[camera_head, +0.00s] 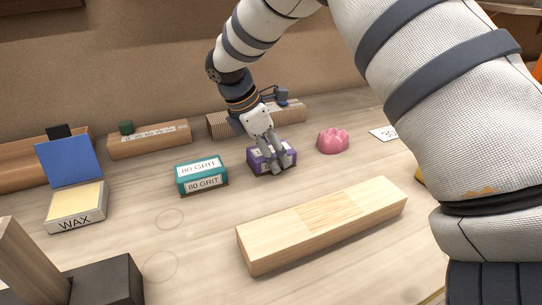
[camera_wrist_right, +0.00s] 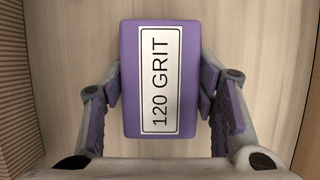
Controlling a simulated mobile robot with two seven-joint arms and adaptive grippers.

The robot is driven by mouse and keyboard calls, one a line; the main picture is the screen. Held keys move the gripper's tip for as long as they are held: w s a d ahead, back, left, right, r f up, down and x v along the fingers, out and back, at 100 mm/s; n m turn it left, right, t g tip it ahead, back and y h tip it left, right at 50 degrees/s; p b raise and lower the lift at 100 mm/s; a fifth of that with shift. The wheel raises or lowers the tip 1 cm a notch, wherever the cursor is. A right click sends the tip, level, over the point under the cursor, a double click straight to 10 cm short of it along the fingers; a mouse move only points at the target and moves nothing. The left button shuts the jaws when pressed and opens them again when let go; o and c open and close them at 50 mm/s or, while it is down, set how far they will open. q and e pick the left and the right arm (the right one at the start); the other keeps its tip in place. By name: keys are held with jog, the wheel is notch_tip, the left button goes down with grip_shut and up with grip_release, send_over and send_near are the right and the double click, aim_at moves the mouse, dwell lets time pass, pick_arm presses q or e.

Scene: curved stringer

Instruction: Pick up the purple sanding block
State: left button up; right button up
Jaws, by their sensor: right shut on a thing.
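The purple sanding block (camera_head: 256,163) sits at the middle of the workbench in the head view, between a teal block and a pink lump. In the right wrist view the purple sanding block (camera_wrist_right: 190,30) fills the centre, its white label reading "120 GRIT". My right gripper (camera_head: 273,163) reaches down over it from above. In the wrist view the fingers of my right gripper (camera_wrist_right: 161,95) press on the block's two long sides, shut on it. Whether the block touches the bench is hard to tell. My left gripper is not in view.
A teal "80 GRIT" block (camera_head: 202,175) stands left of the purple one. A pale wooden bar (camera_head: 325,222) lies in front. An open WAX tin (camera_head: 76,206) is at left, a pink lump (camera_head: 333,141) at right. Wooden pieces (camera_head: 150,140) line the back.

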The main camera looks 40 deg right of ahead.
aim_at(271, 149)
jog(key=shift+f, duration=0.15)
notch_tip(271, 149, up, 4)
jog(key=shift+w+f, duration=0.1)
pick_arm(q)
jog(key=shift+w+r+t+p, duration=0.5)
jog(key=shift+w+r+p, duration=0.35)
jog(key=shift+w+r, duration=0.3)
pick_arm(e)
jog(key=s+a+r, duration=0.7)
jog(key=s+r, duration=0.2)
jog(key=s, duration=0.3)
jog(key=shift+a+r, duration=0.2)
jog(key=shift+r, duration=0.2)
jog(key=o, duration=0.7)
jog(key=c, duration=0.4)
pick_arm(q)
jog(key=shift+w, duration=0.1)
pick_arm(e)
jog(key=shift+c, duration=0.2)
